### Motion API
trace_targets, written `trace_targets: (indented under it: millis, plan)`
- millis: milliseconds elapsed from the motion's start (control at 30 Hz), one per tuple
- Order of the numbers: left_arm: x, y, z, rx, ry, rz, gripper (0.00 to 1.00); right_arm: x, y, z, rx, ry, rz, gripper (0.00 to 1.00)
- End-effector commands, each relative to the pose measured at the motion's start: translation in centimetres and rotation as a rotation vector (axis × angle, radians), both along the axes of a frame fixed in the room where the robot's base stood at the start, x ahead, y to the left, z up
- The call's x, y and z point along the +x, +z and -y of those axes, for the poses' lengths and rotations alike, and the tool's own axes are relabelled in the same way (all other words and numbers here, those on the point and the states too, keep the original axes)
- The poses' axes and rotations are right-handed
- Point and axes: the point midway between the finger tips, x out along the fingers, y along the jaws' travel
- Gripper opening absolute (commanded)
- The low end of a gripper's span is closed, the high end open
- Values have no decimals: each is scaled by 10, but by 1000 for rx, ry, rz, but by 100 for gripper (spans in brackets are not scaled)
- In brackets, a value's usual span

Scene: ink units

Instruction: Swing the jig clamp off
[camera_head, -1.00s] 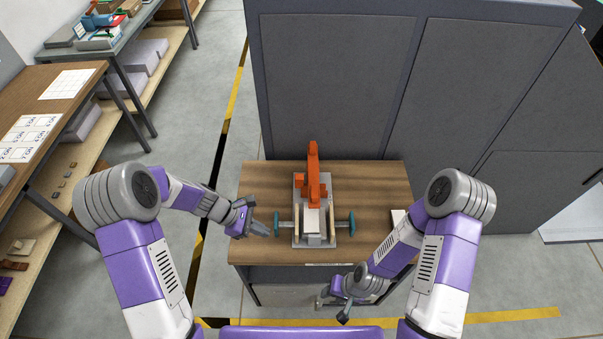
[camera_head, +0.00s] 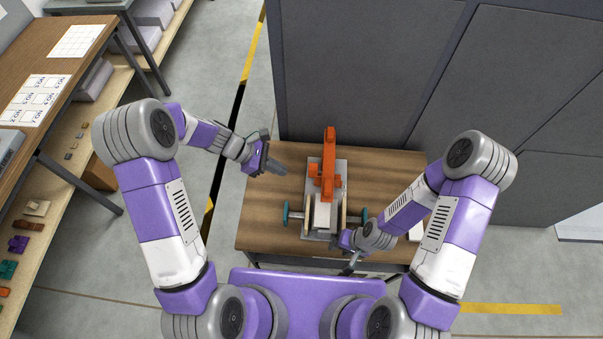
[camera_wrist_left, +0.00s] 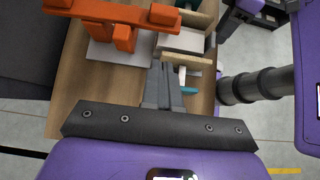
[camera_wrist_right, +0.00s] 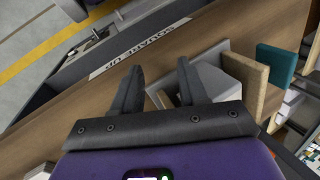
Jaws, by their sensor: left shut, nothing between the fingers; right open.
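The orange clamp (camera_head: 329,172) stands on the grey jig plate (camera_head: 341,167) on the wooden table, its arm lying over a pale block (camera_head: 322,215). It also shows at the top of the left wrist view (camera_wrist_left: 115,18). My left gripper (camera_head: 284,171) is shut and empty, above the table to the left of the clamp and apart from it. My right gripper (camera_wrist_right: 158,75) is open and empty near the table's front edge.
Teal knobs (camera_head: 286,213) stick out on both sides of the jig. Dark grey cabinets (camera_head: 370,75) stand behind the table (camera_head: 262,225). A shelf with small coloured parts (camera_head: 18,243) is at the far left. The table's left side is bare.

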Motion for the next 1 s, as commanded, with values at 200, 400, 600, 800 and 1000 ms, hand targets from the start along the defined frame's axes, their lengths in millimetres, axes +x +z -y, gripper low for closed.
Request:
trace_targets:
  millis: [200,400,600,800,1000]
  plan:
    - [-2,-25,28,-1,-4,-6,0,0,2,0,0,0,1,43]
    - [-2,-55,60,-1,-3,-6,0,0,4,0,0,0,1,43]
    - [-1,-63,91,-1,-4,-2,0,0,10,0,0,0,1,43]
    - [-1,-64,107,1,-1,-1,0,0,13,0,0,0,1,43]
    - [0,-64,110,0,-1,-1,0,0,13,0,0,0,1,43]
